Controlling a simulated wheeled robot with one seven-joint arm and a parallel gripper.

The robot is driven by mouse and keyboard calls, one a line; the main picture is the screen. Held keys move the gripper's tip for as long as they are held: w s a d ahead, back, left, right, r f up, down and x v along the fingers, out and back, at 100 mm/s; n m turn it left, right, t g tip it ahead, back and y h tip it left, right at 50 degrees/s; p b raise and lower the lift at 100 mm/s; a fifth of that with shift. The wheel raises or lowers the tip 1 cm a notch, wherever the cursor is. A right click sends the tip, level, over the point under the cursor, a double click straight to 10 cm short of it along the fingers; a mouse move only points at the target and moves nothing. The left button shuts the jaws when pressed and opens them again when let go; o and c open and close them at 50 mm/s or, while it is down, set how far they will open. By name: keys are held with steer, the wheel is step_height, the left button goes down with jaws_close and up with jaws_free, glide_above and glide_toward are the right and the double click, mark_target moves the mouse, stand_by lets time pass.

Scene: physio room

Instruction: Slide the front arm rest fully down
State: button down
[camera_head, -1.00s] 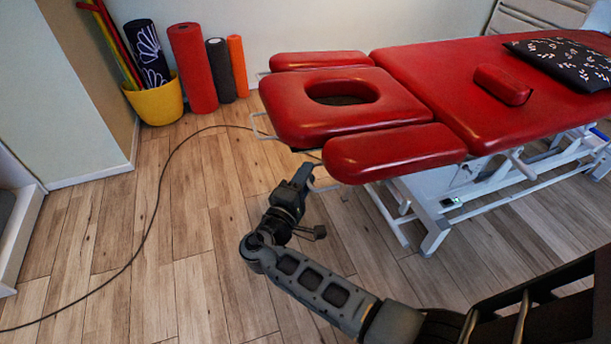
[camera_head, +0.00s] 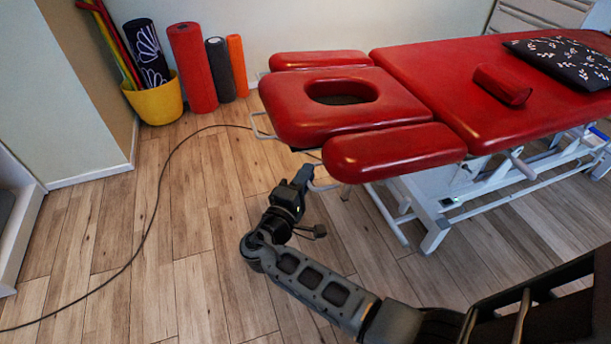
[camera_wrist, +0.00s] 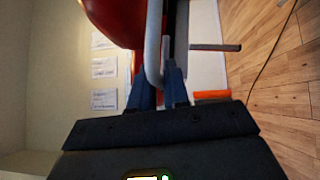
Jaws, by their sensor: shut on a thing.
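The front arm rest (camera_head: 395,152) is a long red pad on the near side of the red headrest with the oval face hole (camera_head: 338,91). It sits about level with the headrest top, slightly lower. A pale metal bar (camera_wrist: 153,45) comes out below the pad's left end. My gripper (camera_head: 303,174) is at that end, low and left of the pad. In the wrist view my gripper (camera_wrist: 158,88) has its two dark fingers closed on the bar, with the red pad (camera_wrist: 116,20) close by. The fingers partly hide the bar.
A black cable (camera_head: 155,205) crosses the floor. A yellow bucket (camera_head: 155,100) stands at the back. The left floor is mostly clear.

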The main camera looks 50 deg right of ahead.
steer(key=shift+f, duration=0.1)
step_height(320, 180, down, 16)
steer(key=a+b, duration=0.1)
steer(key=b, duration=1.3)
steer(key=shift+w+a+f+b, duration=0.2)
steer(key=shift+w+a+b, duration=0.1)
steer(key=shift+w+b, duration=0.1)
steer(key=c, duration=1.4)
jaws_free()
steer(key=shift+f, duration=0.1)
steer(key=shift+o, duration=0.7)
steer(key=v, duration=0.7)
steer(key=shift+a+p, duration=0.35)
